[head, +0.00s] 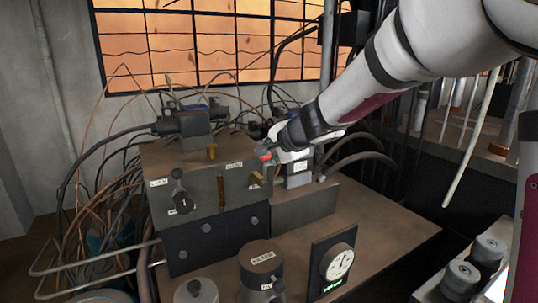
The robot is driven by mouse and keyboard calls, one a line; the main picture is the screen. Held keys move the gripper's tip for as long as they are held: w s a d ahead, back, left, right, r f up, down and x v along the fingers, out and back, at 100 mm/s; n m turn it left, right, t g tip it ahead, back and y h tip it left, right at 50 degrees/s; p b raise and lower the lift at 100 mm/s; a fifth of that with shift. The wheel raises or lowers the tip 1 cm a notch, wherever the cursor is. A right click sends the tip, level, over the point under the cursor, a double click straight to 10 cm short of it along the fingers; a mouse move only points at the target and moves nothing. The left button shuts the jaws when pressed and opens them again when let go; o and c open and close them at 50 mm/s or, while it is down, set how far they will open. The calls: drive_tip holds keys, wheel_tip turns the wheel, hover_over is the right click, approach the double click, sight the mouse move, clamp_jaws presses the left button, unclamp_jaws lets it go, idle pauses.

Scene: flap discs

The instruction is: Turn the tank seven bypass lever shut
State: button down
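A steel valve block (205,188) stands on the brown bench top, with small white labels too small to read surely. A black-knobbed lever (180,190) is on the left of its front face, its knob pointing up. A second lever with a red knob (264,155) is at the block's right end. My gripper (272,152) reaches in from the upper right, right at the red knob. The fingers are small and partly hidden, so I cannot tell whether they touch or grip it. I cannot read which lever is tank seven's.
A canister labelled FILTER (262,262) and a dial gauge (337,262) with a green display stand in front. Cables and copper wires (100,195) crowd the left. Grey cylinders (475,262) sit at lower right. The bench's right side is clear.

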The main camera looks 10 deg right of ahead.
drive_tip(key=c, duration=1.3)
unclamp_jaws()
drive_tip(key=shift+a, duration=0.15)
drive_tip(key=v, duration=1.2)
drive_tip(key=s+a+f+n+g+p, duration=0.15)
drive_tip(key=s+n, duration=0.25)
drive_tip(key=s, duration=0.4)
drive_tip(key=s+a+n+g+p, duration=0.1)
drive_tip(key=s+n+g, duration=0.15)
drive_tip(key=s, duration=0.65)
drive_tip(key=s+d+f+n+g+h, duration=0.1)
drive_tip(key=s+d+f+n, duration=0.1)
drive_tip(key=s, duration=0.6)
drive_tip(key=s+d+f+n+g+h+p, duration=0.1)
drive_tip(key=s+d+f+n+h, duration=0.1)
drive_tip(key=s, duration=0.6)
drive_tip(key=shift+d+f+n+g, duration=0.3)
drive_tip(key=shift+d+f+n, duration=0.4)
drive_tip(key=shift+d+n, duration=0.5)
